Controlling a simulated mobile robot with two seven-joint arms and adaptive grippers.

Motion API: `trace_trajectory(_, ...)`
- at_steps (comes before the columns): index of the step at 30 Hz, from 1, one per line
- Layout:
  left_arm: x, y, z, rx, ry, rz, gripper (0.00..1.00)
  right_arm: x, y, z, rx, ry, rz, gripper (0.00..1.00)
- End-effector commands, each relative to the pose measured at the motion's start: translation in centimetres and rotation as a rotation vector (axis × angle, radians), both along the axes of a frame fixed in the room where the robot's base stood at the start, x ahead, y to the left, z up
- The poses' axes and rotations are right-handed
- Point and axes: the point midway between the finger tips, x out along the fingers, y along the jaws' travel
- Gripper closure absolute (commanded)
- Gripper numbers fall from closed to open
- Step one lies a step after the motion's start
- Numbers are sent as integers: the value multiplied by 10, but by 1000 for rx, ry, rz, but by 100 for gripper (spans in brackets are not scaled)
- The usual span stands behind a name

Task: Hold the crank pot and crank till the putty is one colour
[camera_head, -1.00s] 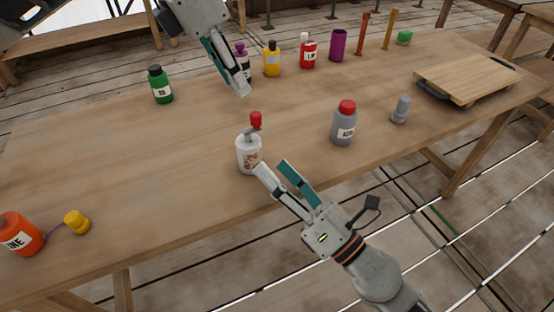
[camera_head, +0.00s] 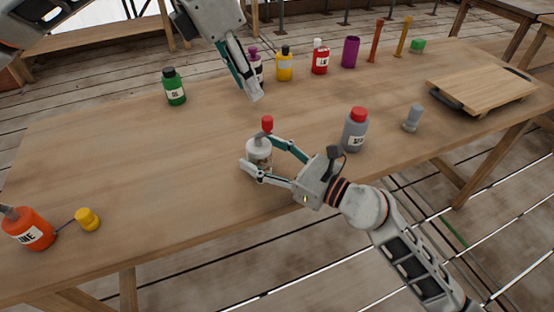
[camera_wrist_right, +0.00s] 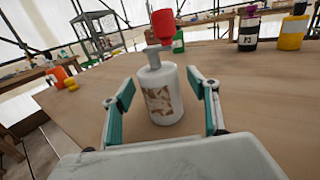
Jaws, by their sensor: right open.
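The crank pot (camera_head: 259,155) is a white pot with a grey crank on top and a red crank knob (camera_head: 267,124). It stands upright on the table. In the right wrist view, the pot (camera_wrist_right: 158,92) has a window showing mottled brown and white putty (camera_wrist_right: 159,101). My right gripper (camera_head: 255,156) is open, with its fingers on either side of the pot; in the right wrist view there are gaps between fingers and pot. My left gripper (camera_head: 255,97) is above the table, behind the pot and apart from it. Its fingers look close together, with nothing seen between them.
The wooden table (camera_head: 130,180) has free room left of the pot. A grey bottle with a red cap (camera_head: 354,132) stands to the right. A green bottle (camera_head: 174,88), a yellow bottle (camera_head: 284,66) and others line the back. An orange bottle (camera_head: 28,229) is front left.

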Motion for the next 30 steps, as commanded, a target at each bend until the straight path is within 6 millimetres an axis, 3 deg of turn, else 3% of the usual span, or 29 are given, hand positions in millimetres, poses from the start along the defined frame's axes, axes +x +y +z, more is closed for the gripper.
trace_trajectory(6,0,0,0,0,0,0,72,9,12,0,1,1,1,41)
trace_trajectory(14,0,0,0,0,0,0,72,9,12,0,1,2,1,41)
trace_trajectory(19,0,0,0,0,0,0,72,9,12,0,1,2,1,82)
trace_trajectory(20,0,0,0,0,0,0,72,9,12,0,1,2,1,86)
trace_trajectory(30,0,0,0,0,0,0,72,9,12,0,1,2,1,86)
